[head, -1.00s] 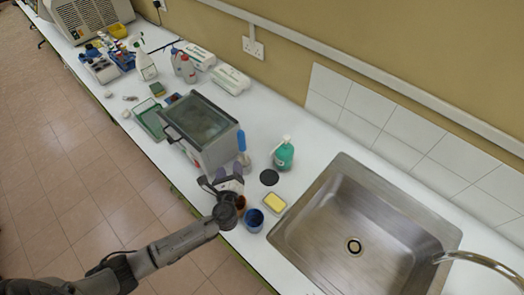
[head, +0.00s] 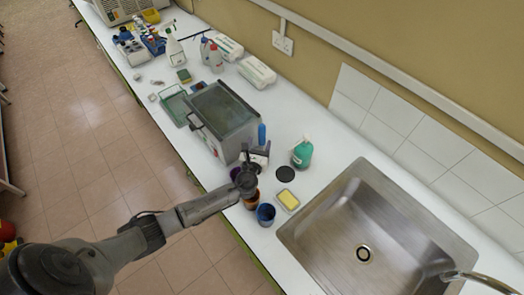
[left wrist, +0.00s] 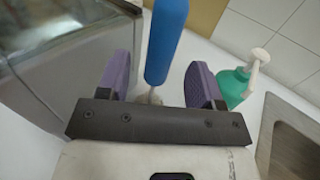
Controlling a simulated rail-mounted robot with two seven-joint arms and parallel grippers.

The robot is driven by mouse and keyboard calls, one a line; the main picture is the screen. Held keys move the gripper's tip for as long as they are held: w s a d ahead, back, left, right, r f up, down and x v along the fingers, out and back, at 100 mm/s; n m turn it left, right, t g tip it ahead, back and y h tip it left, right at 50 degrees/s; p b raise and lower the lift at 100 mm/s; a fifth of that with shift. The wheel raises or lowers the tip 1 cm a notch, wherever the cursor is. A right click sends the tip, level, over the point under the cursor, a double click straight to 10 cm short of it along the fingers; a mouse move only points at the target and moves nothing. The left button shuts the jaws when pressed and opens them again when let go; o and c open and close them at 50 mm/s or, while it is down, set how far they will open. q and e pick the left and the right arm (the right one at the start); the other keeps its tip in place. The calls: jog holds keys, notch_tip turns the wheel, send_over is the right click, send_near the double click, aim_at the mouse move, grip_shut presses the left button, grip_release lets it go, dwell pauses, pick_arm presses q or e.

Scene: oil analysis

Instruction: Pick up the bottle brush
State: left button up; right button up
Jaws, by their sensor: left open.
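The bottle brush stands upright on the white counter, its blue handle (head: 262,134) pointing up beside the grey tank. In the left wrist view the blue handle (left wrist: 166,38) shows between my two purple fingers, with a gap on each side. Its lower end is pale and partly hidden by my gripper. My left gripper (head: 256,154) is open and empty, at the brush; it also shows in the left wrist view (left wrist: 157,80). I cannot tell how far the handle reaches in between the fingers. My right gripper is not in view.
The tank (head: 222,117) stands close on the left. A green pump bottle (head: 302,154), a black disc (head: 286,174), a yellow sponge in a dish (head: 288,199), a blue cup (head: 265,214) and a brown cup (head: 251,203) are near. The sink (head: 320,235) lies right.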

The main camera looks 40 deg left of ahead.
pick_arm(q)
jog(key=shift+x, duration=2.95)
jog(key=c, duration=1)
